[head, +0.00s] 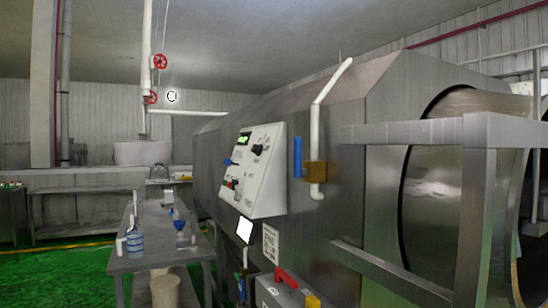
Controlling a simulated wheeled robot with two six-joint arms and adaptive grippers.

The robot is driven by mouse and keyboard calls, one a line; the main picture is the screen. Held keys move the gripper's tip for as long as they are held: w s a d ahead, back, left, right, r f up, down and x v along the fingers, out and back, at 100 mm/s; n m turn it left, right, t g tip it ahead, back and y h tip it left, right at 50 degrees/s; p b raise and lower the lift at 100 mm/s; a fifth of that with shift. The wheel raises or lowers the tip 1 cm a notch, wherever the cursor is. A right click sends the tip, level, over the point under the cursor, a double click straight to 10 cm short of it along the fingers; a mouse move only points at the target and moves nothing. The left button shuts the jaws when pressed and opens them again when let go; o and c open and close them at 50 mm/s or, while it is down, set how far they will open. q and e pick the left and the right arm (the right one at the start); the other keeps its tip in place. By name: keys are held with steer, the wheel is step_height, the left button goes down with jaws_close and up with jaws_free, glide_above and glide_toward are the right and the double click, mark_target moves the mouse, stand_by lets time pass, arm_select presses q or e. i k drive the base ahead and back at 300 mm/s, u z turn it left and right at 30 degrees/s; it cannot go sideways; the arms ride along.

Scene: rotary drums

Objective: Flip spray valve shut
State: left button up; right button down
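A valve with a brass-coloured body (315,171) sits on a white pipe (318,108) on the side of the large metal drum machine. Its blue handle (298,156) stands upright, roughly in line with the vertical part of the pipe. Neither of my grippers is in view.
A white control panel (263,160) is left of the valve. A metal frame (420,131) surrounds the open drum (445,180) at right. A grey box with a red handle (287,278) is below. A table (160,254) with bottles stands left; green floor (70,270) shows beyond it.

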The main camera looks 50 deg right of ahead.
mark_target(298, 172)
steer(key=z, duration=0.55)
steer(key=i, duration=1.25)
steer(key=z, duration=0.85)
